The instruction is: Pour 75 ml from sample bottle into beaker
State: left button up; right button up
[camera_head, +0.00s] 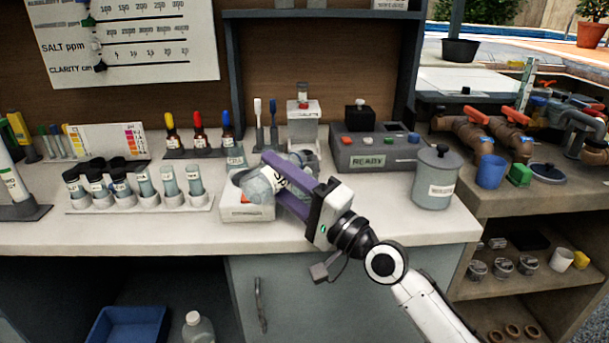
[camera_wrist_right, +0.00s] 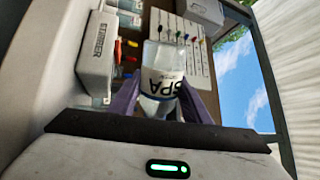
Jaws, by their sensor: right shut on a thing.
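My right gripper (camera_head: 278,183) is shut on a clear sample bottle with a white label reading "SPA" (camera_head: 284,177). The bottle is strongly tilted, its far end to the left, over the white stirrer (camera_head: 248,214). In the right wrist view, the bottle (camera_wrist_right: 161,82) sits between the purple fingers (camera_wrist_right: 160,98), and the stirrer (camera_wrist_right: 97,48) is at left. Clear rounded glass shows at the bottle's left end; I cannot tell where bottle ends and any beaker begins. I cannot see a stream or a liquid level. My left gripper is not in view.
A rack of vials (camera_head: 140,203) stands left of the stirrer. Dropper bottles (camera_head: 199,132) stand behind. A grey box reading "READY" (camera_head: 372,160) and a lidded grey canister (camera_head: 437,180) stand to the right. The counter's front strip (camera_head: 110,237) is clear.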

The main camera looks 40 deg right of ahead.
pick_arm(q)
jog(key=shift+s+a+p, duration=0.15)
jog(key=shift+p, duration=0.15)
pick_arm(e)
jog(key=shift+m, duration=0.6)
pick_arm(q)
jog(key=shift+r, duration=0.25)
pick_arm(e)
jog(key=shift+s+a+f+h, duration=0.15)
jog(key=shift+a+h, duration=0.15)
jog(key=shift+a, duration=0.15)
pick_arm(q)
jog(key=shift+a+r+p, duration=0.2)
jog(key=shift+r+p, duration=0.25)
jog(key=shift+p, duration=0.4)
pick_arm(e)
jog(key=shift+r+m, duration=0.3)
jog(key=shift+m, duration=0.5)
pick_arm(q)
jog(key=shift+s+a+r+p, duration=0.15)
jog(key=shift+p, duration=0.35)
pick_arm(e)
jog(key=shift+d+r+m+h, duration=0.1)
jog(key=shift+r+m+h, duration=0.15)
jog(key=shift+m+h, duration=0.15)
